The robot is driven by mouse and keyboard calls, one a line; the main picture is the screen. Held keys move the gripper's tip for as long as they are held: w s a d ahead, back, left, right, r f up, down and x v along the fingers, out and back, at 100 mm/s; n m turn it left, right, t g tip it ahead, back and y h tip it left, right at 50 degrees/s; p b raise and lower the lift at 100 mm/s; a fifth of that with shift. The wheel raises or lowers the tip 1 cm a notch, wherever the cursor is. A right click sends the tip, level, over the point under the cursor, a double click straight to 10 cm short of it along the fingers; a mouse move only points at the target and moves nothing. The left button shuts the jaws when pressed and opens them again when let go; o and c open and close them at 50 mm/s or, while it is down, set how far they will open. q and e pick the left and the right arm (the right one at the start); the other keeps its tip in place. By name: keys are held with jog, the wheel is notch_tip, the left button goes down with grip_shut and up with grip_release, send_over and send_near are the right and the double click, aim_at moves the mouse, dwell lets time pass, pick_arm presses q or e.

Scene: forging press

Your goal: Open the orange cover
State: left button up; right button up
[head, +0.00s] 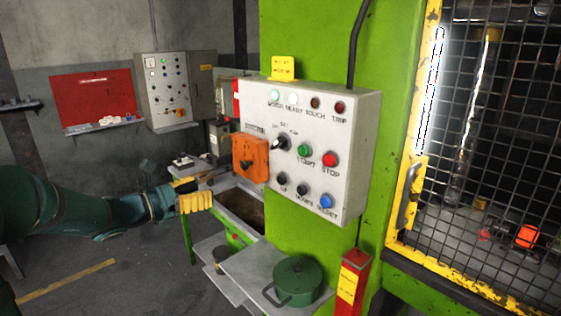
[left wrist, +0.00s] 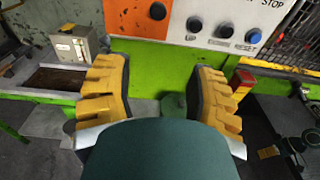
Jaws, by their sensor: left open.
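In the left wrist view, the open, empty fingers (left wrist: 162,78) point toward the panel. The orange cover (left wrist: 136,20) is above the left finger there, cut off by the top edge.
The box carries lamps, a selector and several push buttons, including a red STOP (head: 330,159). A green pot (head: 297,282) stands on a shelf below. A yellow-framed mesh guard (head: 480,150) is at the right. Open floor (head: 110,270) is at the lower left.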

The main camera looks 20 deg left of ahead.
aim_at(242, 165)
pick_arm(q)
jog(key=shift+t, duration=0.4)
jog(key=x, duration=0.4)
jog(key=r+x, duration=0.1)
jog(key=x, duration=0.4)
jog(key=r+x, duration=0.1)
jog(key=x, duration=0.3)
jog(key=shift+w+a+r+p, duration=0.1)
jog(key=shift+w+a+p, duration=0.05)
jog(key=shift+w+p, duration=0.25)
jog(key=shift+c, duration=0.5)
grip_shut()
